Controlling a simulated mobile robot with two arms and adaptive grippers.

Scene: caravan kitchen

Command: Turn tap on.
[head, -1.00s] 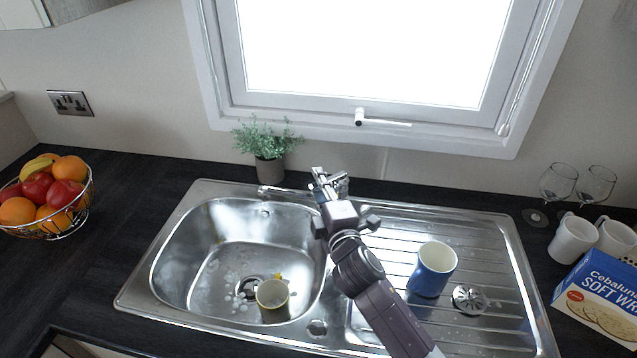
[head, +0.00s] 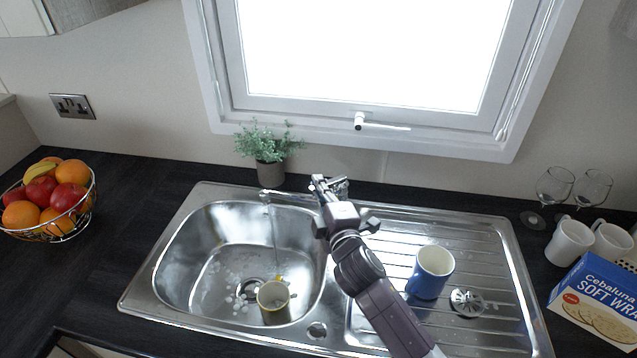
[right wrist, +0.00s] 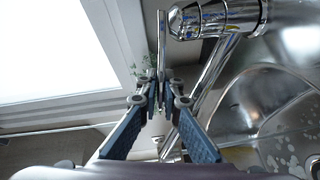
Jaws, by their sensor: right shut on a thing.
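The chrome tap (head: 340,186) stands at the back of the steel sink, partly hidden behind my right gripper (head: 320,184). In the right wrist view the tap body (right wrist: 222,20) is at the top, with its spout (right wrist: 208,85) running down beside the fingers. My right gripper (right wrist: 163,98) is shut on the thin upright tap lever (right wrist: 162,50). In the head view a thin stream of water (head: 273,235) falls from the spout end toward the yellow mug (head: 274,300) in the basin. My left gripper is not in view.
A blue mug (head: 431,272) and a sink strainer (head: 467,302) are on the drainer. A potted plant (head: 268,155) stands behind the sink. A fruit bowl (head: 48,203) is at left; glasses, white mugs and a box (head: 600,300) are at right.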

